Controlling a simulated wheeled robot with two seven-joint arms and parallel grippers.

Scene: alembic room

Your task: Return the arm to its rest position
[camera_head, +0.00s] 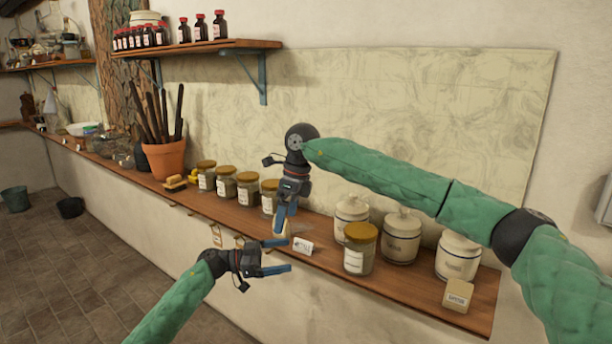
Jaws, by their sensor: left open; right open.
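My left gripper (277,256) is the lower one. Its green-sleeved arm comes in from the lower left, and its blue fingers are apart and empty in front of the shelf's front edge. My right gripper (285,220) hangs from the green-sleeved arm that reaches across from the right. Its blue fingers point down over the wooden shelf (330,268), just left of a small white label card (303,246). A small pale object (282,229) shows by its fingers; I cannot tell whether they touch. The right gripper is open.
Several lidded jars (225,183) stand left of the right gripper. A gold-lidded jar (360,249), white canisters (401,237) and a small box (458,295) stand to its right. A terracotta pot (165,160) holds dark rods. An upper shelf (215,46) carries bottles.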

